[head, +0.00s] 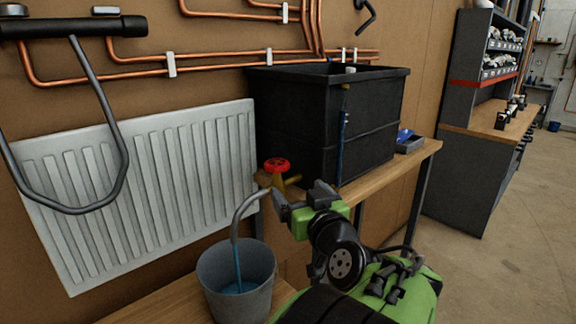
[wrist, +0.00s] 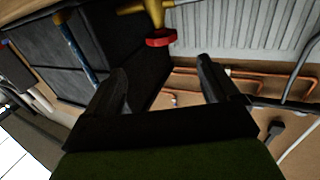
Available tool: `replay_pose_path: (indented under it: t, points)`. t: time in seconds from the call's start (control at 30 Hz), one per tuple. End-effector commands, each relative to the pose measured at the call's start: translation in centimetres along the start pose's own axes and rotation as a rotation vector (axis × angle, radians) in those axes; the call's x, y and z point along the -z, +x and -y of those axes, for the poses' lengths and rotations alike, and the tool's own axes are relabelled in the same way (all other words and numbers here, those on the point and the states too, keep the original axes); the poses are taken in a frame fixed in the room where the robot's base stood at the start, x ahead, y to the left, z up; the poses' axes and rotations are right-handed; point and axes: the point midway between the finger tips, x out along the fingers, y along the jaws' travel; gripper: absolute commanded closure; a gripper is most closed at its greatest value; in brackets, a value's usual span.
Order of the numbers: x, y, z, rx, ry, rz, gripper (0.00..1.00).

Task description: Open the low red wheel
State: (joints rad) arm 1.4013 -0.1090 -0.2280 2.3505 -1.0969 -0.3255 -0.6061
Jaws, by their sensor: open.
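The red wheel (head: 277,165) sits on top of a brass valve (head: 283,182) beside the black tank, low down near the table's left end. In the wrist view the red wheel (wrist: 160,38) shows beyond the fingers, near the top, with the brass valve body (wrist: 154,10) behind it. My gripper (head: 292,197) is just below and right of the wheel in the head view, apart from it. In the wrist view my gripper (wrist: 163,75) has its two fingers spread wide with nothing between them.
A grey bucket (head: 214,282) with blue water stands under a curved grey spout (head: 245,212). A black tank (head: 345,110) stands on the wooden table (head: 418,153). A white radiator (head: 140,180) hangs on the wall, with copper pipes (head: 220,65) above. Open floor (head: 500,250) lies at right.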

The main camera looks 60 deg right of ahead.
Motion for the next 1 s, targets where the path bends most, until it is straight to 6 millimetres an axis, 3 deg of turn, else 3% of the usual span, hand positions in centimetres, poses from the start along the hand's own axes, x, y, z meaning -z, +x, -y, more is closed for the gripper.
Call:
replay_pose_path:
  t: [0.5, 0.7, 0.93, 1.0]
  points:
    - [0.3, 12.5, 0.2, 0.007, 0.002, 0.0, 0.12]
    - [0.1, 14.3, 0.2, 0.005, 0.002, 0.001, 0.12]
    - [0.0, 14.4, 0.1, 0.004, 0.002, 0.001, 0.12]
    - [0.0, 14.4, 0.1, 0.004, 0.002, 0.001, 0.22]
